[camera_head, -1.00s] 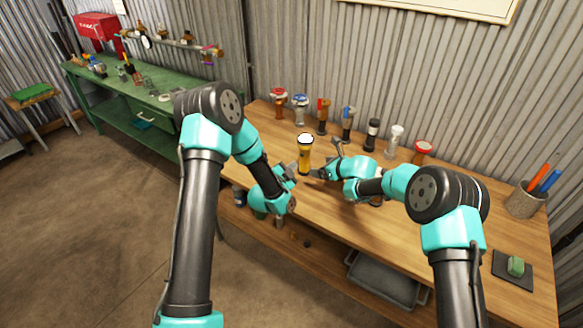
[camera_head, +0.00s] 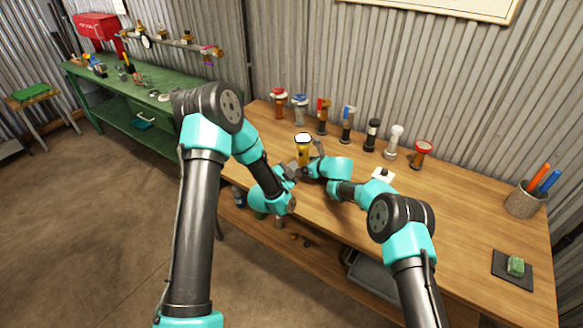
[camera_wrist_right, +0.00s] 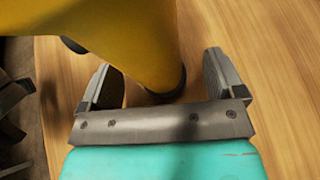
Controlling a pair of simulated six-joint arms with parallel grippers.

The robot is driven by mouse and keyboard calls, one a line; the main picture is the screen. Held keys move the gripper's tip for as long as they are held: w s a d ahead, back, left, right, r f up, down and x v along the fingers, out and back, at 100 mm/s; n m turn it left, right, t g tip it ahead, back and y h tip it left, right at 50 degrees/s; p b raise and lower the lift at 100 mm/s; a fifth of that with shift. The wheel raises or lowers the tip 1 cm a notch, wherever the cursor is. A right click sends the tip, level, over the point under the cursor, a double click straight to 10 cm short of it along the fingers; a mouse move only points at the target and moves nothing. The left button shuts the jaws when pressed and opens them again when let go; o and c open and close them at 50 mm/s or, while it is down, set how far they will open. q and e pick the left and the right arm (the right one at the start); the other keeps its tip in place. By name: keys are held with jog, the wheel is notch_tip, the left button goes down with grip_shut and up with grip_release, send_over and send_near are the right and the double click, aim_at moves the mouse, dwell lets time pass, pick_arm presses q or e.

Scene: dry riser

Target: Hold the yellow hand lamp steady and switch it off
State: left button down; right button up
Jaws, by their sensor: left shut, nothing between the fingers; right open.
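The yellow hand lamp (camera_head: 303,157) stands upright on the wooden bench, its white top bright. It fills the upper part of the right wrist view (camera_wrist_right: 130,45). My right gripper (camera_head: 314,161) is open close against the lamp's right side. In the right wrist view its fingers (camera_wrist_right: 165,80) stand apart, with the lamp's lower body reaching between them; contact is unclear. My left gripper (camera_head: 292,173) is shut and empty at the lamp's lower left. I cannot tell whether it touches the lamp. The lamp's switch cannot be made out.
Several other lamps line the bench back, among them a black one (camera_head: 372,135) and a red-topped one (camera_head: 421,155). A white item (camera_head: 383,175) lies behind my right arm. A pen pot (camera_head: 525,199) and green block on a dark pad (camera_head: 515,266) stand right.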

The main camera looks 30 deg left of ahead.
jog(key=shift+a, duration=0.1)
jog(key=c, duration=0.9)
jog(key=o, duration=0.8)
jog(key=shift+v, duration=6)
jog(key=shift+o, duration=0.4)
jog(key=shift+f, duration=0.1)
